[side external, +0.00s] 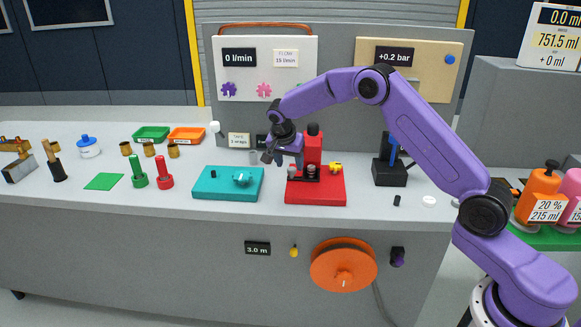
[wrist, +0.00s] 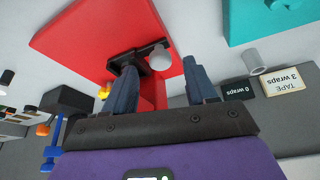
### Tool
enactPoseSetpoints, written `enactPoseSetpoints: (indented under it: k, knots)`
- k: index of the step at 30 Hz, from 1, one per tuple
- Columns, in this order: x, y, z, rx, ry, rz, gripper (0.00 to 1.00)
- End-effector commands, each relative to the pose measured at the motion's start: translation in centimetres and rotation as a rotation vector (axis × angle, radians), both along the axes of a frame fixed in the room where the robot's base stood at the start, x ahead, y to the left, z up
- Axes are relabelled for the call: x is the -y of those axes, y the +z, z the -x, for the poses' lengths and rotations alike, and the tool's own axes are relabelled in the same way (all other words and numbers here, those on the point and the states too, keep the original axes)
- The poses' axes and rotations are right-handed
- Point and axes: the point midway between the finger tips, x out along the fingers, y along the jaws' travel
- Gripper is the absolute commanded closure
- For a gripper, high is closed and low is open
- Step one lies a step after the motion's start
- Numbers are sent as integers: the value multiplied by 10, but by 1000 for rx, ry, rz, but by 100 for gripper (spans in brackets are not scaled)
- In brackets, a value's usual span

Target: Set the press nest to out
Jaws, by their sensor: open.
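The red press (side external: 314,150) stands upright on a red base plate (side external: 330,192), which also shows in the wrist view (wrist: 85,35). A dark nest piece (side external: 296,173) with round grey parts sits at the foot of the press. In the wrist view a dark slide-like piece (wrist: 128,56) and a grey round knob (wrist: 160,57) lie ahead of my fingers. My gripper (wrist: 162,70) is open, its two fingers either side of the knob in that view. In the side view my gripper (side external: 282,160) is just left of the press column. I cannot tell whether it touches anything.
A teal block (side external: 215,184) lies left of the press. A grey cylinder (wrist: 255,62) stands near the tape sign (wrist: 284,80). A yellow part (side external: 336,168) is on the press's right side. A black stand (side external: 389,172) is farther right. The front bench edge is clear.

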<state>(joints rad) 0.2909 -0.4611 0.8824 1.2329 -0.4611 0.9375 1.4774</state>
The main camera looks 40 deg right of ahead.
Motion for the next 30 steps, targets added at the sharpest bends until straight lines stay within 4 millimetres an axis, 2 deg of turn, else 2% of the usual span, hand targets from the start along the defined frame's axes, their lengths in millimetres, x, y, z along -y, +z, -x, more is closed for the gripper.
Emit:
enactPoseSetpoints:
  k: [3,7,17,18,20,21,23,30]
  knots:
    - [5,-14,-3,-2,0,1,44]
    - [8,-22,-5,0,0,1,44]
    - [9,-25,-5,0,0,1,44]
    - [9,-25,-5,0,0,1,50]
    - [9,-25,-5,0,0,1,70]
    - [9,-25,-5,0,0,1,83]
    - [9,-25,-5,0,0,1,100]
    - [4,-25,-1,-1,3,1,100]
